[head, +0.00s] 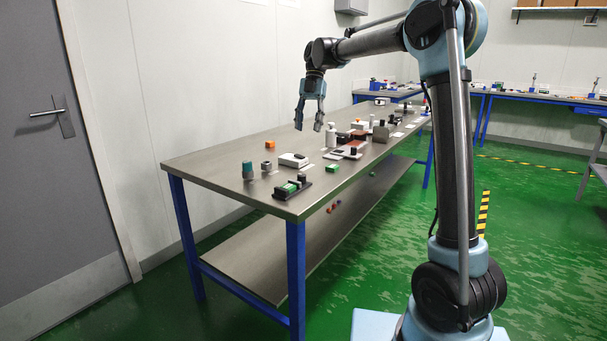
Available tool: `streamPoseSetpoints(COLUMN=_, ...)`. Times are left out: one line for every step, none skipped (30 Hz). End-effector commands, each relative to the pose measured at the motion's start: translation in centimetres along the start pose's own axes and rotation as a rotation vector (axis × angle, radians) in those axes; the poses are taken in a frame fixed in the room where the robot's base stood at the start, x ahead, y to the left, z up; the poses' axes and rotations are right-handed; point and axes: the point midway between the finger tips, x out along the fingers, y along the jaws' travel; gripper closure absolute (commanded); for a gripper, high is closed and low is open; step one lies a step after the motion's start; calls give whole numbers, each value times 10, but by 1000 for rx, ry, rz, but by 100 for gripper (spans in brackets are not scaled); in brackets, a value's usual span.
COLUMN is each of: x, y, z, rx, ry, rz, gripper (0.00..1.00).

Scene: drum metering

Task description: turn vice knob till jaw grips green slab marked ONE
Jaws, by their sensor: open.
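A small dark vice (282,193) sits near the front corner of the metal table. A green slab (291,186) lies in or on it; its marking is too small to read, and I cannot tell whether the jaw touches it. A dark round part, perhaps the vice knob (302,177), stands at the vice's right end. A second green block (332,168) lies on the table further right; no marking can be read.
The table (215,168) also bears a teal-topped cylinder (247,170), a white box-like device (293,160), an orange block (270,145) and a white bottle (332,138). Several more items crowd the far half. The table's near left corner is bare.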

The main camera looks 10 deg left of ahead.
Motion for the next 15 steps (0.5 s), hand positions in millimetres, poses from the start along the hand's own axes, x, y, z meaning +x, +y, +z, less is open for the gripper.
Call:
streamPoseSetpoints(x=4, y=0, z=0, rx=-2, ry=0, rz=0, gripper=54)
streamPoseSetpoints(x=8, y=0, z=0, rx=-1, ry=0, rz=0, gripper=54)
streamPoseSetpoints(x=12, y=0, z=0, rx=0, ry=0, rz=0, gripper=54)
streamPoseSetpoints(x=17, y=0, z=0, rx=0, ry=0, rz=0, gripper=54)
streamPoseSetpoints(x=22, y=0, z=0, rx=0, ry=0, rz=0, gripper=54)
streamPoseSetpoints(x=28, y=-1, z=0, rx=1, ry=0, rz=0, gripper=54)
streamPoseSetpoints(x=34, y=0, z=0, rx=1, ry=0, rz=0, gripper=54)
streamPoseSetpoints(x=39, y=0, z=0, rx=1, ry=0, rz=0, gripper=54)
streamPoseSetpoints(x=46, y=-1, z=0, rx=1, ry=0, rz=0, gripper=54)
streamPoseSetpoints(x=51, y=-1, z=0, rx=1, ry=0, rz=0, gripper=54)
streamPoseSetpoints(x=57, y=-1, z=-1, rx=1, ry=0, rz=-1, gripper=54)
streamPoseSetpoints(x=64, y=-1, z=0, rx=1, ry=0, rz=-1, gripper=54)
streamPoseSetpoints(x=69, y=-1, z=0, rx=1, ry=0, rz=-1, gripper=54)
streamPoseSetpoints(x=74, y=-1, z=0, rx=1, ry=0, rz=-1, gripper=54)
streamPoseSetpoints(x=81, y=-1, z=-1, rx=1, ry=0, rz=-1, gripper=54)
